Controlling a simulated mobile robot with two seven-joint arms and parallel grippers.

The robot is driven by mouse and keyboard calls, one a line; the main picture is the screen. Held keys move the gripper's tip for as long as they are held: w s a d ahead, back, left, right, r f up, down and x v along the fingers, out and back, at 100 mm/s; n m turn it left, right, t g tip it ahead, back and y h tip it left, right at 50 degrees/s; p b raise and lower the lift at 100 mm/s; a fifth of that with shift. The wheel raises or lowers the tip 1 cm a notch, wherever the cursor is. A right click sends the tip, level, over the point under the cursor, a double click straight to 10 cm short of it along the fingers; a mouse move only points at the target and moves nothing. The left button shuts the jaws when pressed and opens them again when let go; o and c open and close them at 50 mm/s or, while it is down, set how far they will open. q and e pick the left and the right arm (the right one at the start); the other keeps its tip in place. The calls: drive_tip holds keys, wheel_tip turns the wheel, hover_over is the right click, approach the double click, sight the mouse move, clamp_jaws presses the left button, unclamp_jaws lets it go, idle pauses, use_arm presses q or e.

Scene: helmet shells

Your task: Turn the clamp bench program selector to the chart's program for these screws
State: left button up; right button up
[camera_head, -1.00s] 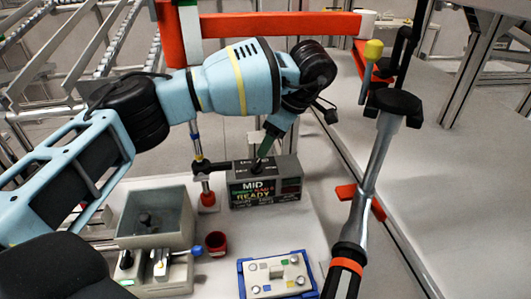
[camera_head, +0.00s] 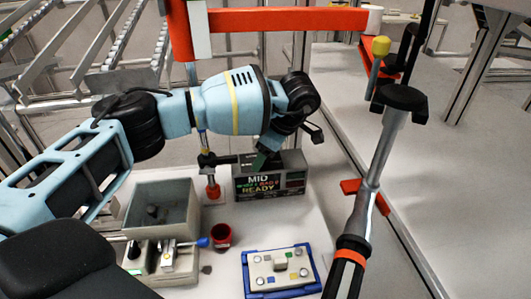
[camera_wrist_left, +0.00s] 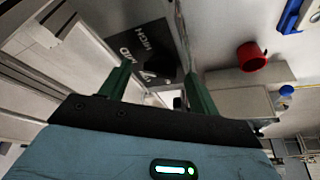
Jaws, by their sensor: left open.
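The grey program selector box (camera_head: 270,187) stands at the back of the white bench. Its front display reads "MID" above a smaller line and "READY". My left gripper (camera_head: 262,162) is low over the top of the box, hiding much of it in the head view. In the left wrist view its two green fingers (camera_wrist_left: 160,88) are apart, with the dark top panel (camera_wrist_left: 138,52) between and beyond them. The panel carries white "HIGH" and "MID" lettering. The knob is mostly hidden, and I cannot tell if the fingers touch it.
A grey open bin (camera_head: 158,205) stands at left, with a small fixture before it. A red cup (camera_head: 221,236) and a blue-edged tray (camera_head: 248,275) with small parts lie in front.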

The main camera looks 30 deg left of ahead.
use_arm(q)
drive_tip(key=c, duration=1)
drive_tip(key=m, duration=0.1)
drive_tip(key=m+t+p, duration=0.1)
drive_tip(key=shift+s+r+m+p, duration=0.15)
drive_tip(key=shift+r+m+p, duration=0.15)
drive_tip(key=shift+m, duration=0.1)
drive_tip(key=shift+f+m+t+p, duration=0.1)
drive_tip(key=shift+m+t+p, duration=0.25)
drive_tip(key=shift+m, duration=0.55)
drive_tip(key=shift+s+f+m+h, duration=0.1)
drive_tip(key=shift+f+m+h, duration=0.05)
drive_tip(key=shift+m+h, duration=0.2)
use_arm(e)
drive_tip(key=shift+w+r, duration=0.25)
drive_tip(key=shift+r, duration=0.35)
drive_tip(key=shift+w+r, duration=0.2)
drive_tip(key=shift+r, duration=0.4)
drive_tip(key=shift+d, duration=0.1)
use_arm(q)
drive_tip(key=o, duration=0.7)
drive_tip(key=shift+c, duration=0.2)
drive_tip(key=o, duration=0.3)
use_arm(e)
drive_tip(key=shift+w+r, duration=0.1)
drive_tip(key=shift+r, duration=0.05)
use_arm(q)
drive_tip(key=shift+o, duration=0.2)
